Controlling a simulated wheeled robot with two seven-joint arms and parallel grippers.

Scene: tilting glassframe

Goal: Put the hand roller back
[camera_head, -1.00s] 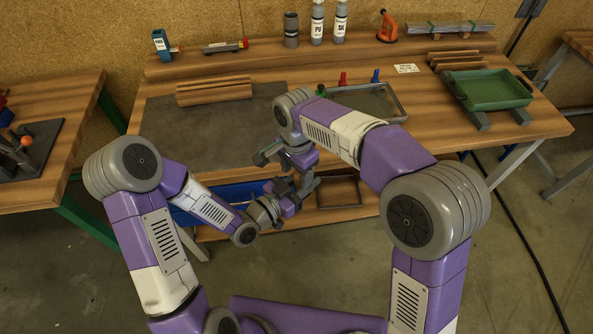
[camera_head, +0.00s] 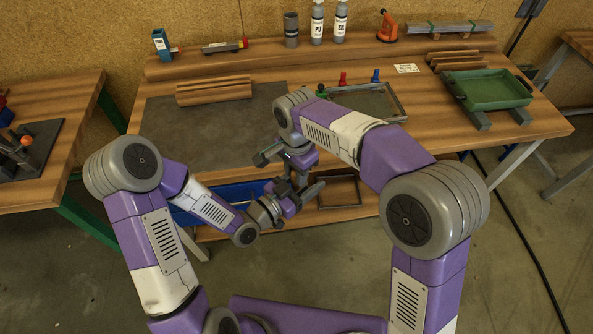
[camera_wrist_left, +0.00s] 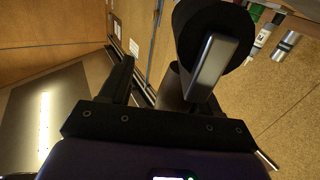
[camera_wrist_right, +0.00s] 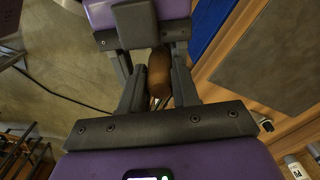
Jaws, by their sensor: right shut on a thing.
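The hand roller's brown handle (camera_wrist_right: 159,72) is between the fingers of my right gripper (camera_wrist_right: 157,88), which is shut on it, in the right wrist view. In the head view, my right gripper (camera_head: 292,172) hangs in front of the bench, close to my left gripper (camera_head: 300,188). In the left wrist view, the fingers of my left gripper (camera_wrist_left: 163,75) stand apart. A large dark cylinder (camera_wrist_left: 190,35), perhaps the roller's head, is beside its right finger and partly hidden by it. The roller cannot be made out in the head view.
The bench has a grey mat (camera_head: 200,130), wooden strips (camera_head: 213,89), a metal frame (camera_head: 398,104) and a green tray (camera_head: 490,90). Bottles (camera_head: 317,22) stand on the back shelf. A blue bin (camera_head: 215,200) and a dark frame (camera_head: 340,192) are below the bench top.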

